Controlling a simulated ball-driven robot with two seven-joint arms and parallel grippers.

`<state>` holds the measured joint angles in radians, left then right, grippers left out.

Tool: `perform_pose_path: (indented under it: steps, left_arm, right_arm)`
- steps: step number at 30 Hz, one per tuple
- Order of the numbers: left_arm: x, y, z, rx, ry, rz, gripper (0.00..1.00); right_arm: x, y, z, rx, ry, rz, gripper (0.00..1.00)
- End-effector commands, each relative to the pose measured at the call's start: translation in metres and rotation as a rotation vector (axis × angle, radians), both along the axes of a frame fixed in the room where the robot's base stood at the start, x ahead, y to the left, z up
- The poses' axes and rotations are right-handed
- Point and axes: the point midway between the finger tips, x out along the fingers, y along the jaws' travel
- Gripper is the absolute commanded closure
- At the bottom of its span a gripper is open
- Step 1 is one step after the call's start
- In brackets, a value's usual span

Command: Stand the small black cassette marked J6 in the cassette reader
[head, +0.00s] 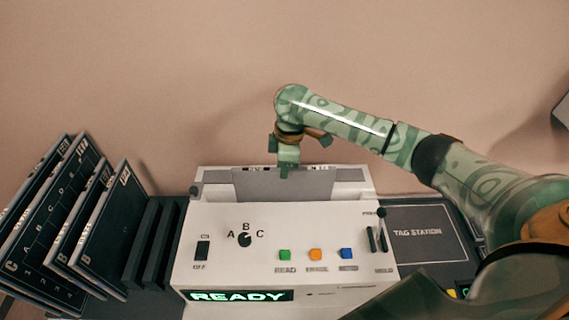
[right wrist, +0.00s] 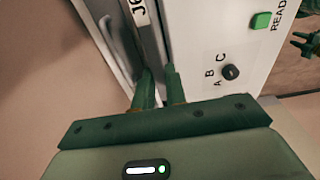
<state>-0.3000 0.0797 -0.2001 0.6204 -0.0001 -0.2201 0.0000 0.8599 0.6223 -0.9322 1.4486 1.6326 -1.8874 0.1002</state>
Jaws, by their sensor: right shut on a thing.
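The cassette reader (head: 215,265) is a white console with a sloped front and a lit READY display. A thin dark cassette (head: 255,187) stands upright at its back, its lower part hidden behind the console's edge. The right wrist view shows the cassette's edge (right wrist: 153,45) with a white label that seems to read J6, partly cut off. My right gripper (head: 286,170) points down and is shut on the cassette's top edge; its fingers also show in the right wrist view (right wrist: 160,85). A green part at that view's right edge seems to be my left gripper (right wrist: 304,45), too cropped to judge.
Several larger black panels (head: 85,210) lean in a rack at the left, beside empty dark slots (head: 150,245). A dark TAG STATION pad (head: 418,232) lies right of the reader. A lever (head: 381,230), coloured buttons (head: 315,254) and a knob (head: 245,240) stand on the console.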

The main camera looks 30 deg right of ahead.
Motion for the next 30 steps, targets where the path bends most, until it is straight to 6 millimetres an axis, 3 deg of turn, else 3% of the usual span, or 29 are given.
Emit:
perform_pose_path:
  steps: [20, 21, 24, 30]
  left_arm:
    - [0.0, 0.0, -0.004, 0.0, 0.001, 0.0, 0.69]
    - [0.0, 0.0, -0.004, 0.0, 0.001, 0.0, 0.69]
    - [0.0, 0.0, -0.004, 0.0, 0.001, 0.0, 0.69]
    - [-0.001, 0.0, -0.004, 0.0, 0.001, 0.0, 0.69]
  right_arm:
    - [0.0, 0.0, -0.011, 0.001, -0.002, 0.001, 1.0]
    - [0.0, 0.0, -0.011, 0.001, -0.002, 0.001, 0.84]
    - [0.0, 0.0, -0.011, 0.001, -0.002, 0.001, 0.61]
    - [-0.001, 0.0, -0.013, -0.001, 0.001, 0.001, 0.61]
